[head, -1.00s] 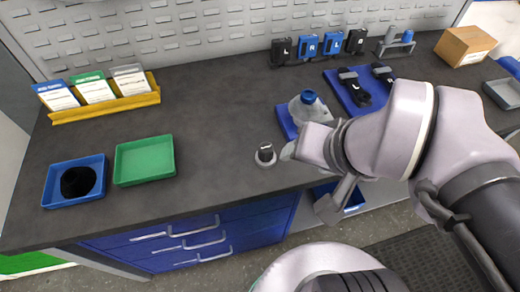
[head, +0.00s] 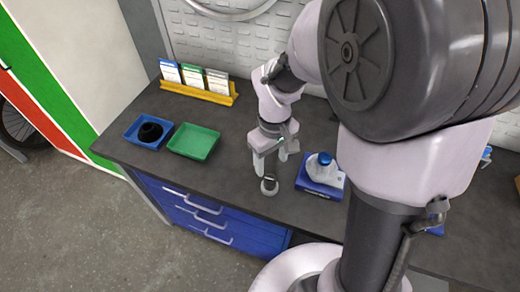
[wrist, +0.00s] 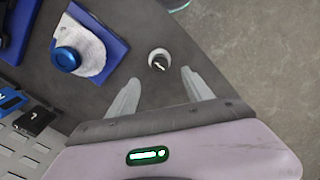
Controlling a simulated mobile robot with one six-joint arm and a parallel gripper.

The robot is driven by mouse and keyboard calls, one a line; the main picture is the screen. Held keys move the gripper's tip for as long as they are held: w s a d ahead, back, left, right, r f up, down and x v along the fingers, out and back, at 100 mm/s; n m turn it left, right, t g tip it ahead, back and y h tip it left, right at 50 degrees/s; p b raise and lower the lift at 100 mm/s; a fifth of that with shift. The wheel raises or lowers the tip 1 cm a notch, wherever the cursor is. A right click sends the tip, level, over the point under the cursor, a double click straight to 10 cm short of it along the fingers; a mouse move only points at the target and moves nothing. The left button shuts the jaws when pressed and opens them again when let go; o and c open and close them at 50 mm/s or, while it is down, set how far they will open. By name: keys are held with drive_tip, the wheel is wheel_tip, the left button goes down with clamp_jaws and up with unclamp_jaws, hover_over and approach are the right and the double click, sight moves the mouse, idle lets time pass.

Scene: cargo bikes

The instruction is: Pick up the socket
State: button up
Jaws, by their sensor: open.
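Left are a green tray (head: 193,142) and a blue tray (head: 131,136) holding a black round thing. A yellow card rack (head: 198,93) stands behind. Bench around the socket is clear.

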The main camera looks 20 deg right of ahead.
sight(270, 179)
wheel_tip(270, 179, down, 12)
drive_tip(key=b, duration=0.5)
drive_tip(key=shift+w+r, duration=0.15)
drive_tip(key=shift+r, duration=0.3)
drive_tip(key=shift+c, duration=0.5)
clamp_jaws()
